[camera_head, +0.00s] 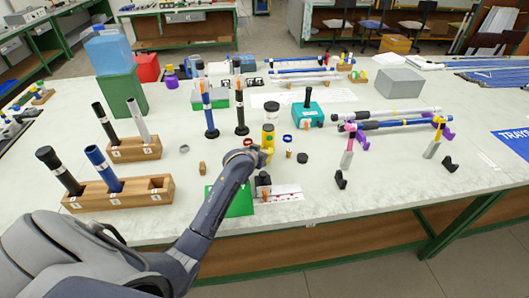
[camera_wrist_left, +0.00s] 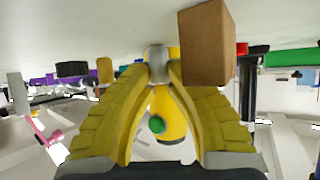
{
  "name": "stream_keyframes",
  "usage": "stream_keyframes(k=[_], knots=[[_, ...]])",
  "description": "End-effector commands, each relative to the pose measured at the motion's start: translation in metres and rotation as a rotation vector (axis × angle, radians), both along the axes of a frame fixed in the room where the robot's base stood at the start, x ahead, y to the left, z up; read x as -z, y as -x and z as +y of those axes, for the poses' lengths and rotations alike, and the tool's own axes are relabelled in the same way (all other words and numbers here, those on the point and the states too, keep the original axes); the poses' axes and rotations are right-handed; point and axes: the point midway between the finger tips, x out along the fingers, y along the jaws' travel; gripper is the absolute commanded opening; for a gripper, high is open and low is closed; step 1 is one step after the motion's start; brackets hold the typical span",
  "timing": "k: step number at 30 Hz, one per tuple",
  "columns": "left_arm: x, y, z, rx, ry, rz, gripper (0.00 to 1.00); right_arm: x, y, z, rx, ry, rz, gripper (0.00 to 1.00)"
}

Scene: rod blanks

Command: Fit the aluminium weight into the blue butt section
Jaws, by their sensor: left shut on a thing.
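My left gripper (camera_head: 267,153) is over the middle of the table, beside a yellow bottle. In the left wrist view its yellow fingers (camera_wrist_left: 158,72) are shut at their tips on a small silver-grey cylinder, the aluminium weight (camera_wrist_left: 157,53). The weight is close to the pale table surface; I cannot tell whether it touches. In the head view I cannot make the weight out at the fingers. The blue butt section (camera_head: 103,168) stands tilted in the front wooden rack (camera_head: 132,192) at the left, apart from the gripper. My right gripper is not in view.
A small wooden block (camera_head: 203,168) stands left of my left gripper. The yellow bottle (camera_head: 268,135) is just behind it. A black rod (camera_head: 58,170) shares the front rack; a second rack (camera_head: 135,150) stands behind. A green mat (camera_head: 238,202) lies in front.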

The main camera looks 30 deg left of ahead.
Motion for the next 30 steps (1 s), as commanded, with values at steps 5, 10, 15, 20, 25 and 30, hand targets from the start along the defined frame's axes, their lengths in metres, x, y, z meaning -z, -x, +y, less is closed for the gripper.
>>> stream_keyframes(k=[5, 10, 15, 20, 25, 30], knots=[[0.002, 0.0, 0.0, 0.0, 0.0, 0.001, 0.29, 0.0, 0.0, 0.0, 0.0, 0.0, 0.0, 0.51], [0.002, 0.0, 0.0, 0.0, 0.0, 0.001, 0.39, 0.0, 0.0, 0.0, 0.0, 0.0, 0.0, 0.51], [0.001, 0.0, 0.0, 0.0, 0.0, 0.0, 0.39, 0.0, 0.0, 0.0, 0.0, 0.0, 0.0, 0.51], [-0.004, 0.007, 0.0, 0.0, -0.001, 0.0, 0.39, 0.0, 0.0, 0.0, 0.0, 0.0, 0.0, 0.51], [-0.015, 0.027, -0.002, 0.001, -0.002, 0.0, 0.39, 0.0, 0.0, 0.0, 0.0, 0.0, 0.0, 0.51], [-0.03, 0.052, -0.004, 0.001, -0.002, 0.0, 0.39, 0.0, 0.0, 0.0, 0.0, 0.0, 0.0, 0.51]])
